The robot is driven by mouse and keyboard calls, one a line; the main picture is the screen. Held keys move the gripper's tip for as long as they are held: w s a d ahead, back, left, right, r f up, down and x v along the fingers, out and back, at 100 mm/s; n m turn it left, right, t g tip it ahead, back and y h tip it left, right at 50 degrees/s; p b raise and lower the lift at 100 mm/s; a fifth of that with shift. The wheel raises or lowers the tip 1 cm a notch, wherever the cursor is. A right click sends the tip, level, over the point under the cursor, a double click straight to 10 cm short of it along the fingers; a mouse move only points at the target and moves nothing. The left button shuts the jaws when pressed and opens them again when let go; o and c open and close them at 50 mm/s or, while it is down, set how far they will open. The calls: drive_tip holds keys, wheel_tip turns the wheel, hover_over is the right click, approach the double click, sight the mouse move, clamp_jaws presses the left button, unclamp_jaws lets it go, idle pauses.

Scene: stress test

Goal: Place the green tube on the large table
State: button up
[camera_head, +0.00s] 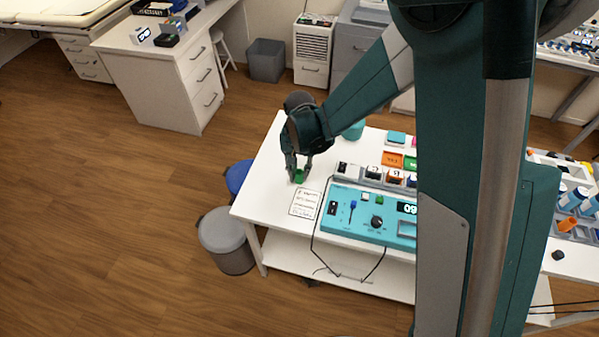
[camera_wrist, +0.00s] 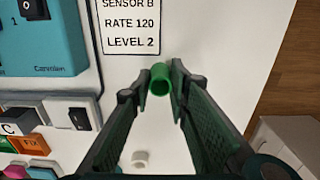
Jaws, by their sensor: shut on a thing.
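The green tube (camera_head: 299,177) is between the fingertips of my gripper (camera_head: 298,170), at the left part of the white table (camera_head: 262,205). In the wrist view my gripper (camera_wrist: 161,75) is shut on the green tube (camera_wrist: 160,82), whose open end faces the camera. The tube is just beyond a printed label card. I cannot tell whether the tube touches the tabletop. The white table (camera_wrist: 215,45) shows around it.
The label card (camera_head: 305,203) and a turquoise control box (camera_head: 370,213) lie near the gripper. Small coloured blocks and switches stand to the right. A grey bin (camera_head: 227,240) and a blue stool (camera_head: 238,177) stand by the left edge. Bare tabletop surrounds the fingertips.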

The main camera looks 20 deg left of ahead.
drive_tip(key=o, duration=0.8)
drive_tip(key=shift+f, duration=0.1)
drive_tip(key=shift+c, duration=0.2)
drive_tip(key=shift+r, duration=0.2)
wheel_tip(320, 180, up, 12)
drive_tip(key=p, duration=0.1)
drive_tip(key=shift+p, duration=0.3)
idle(0.5)
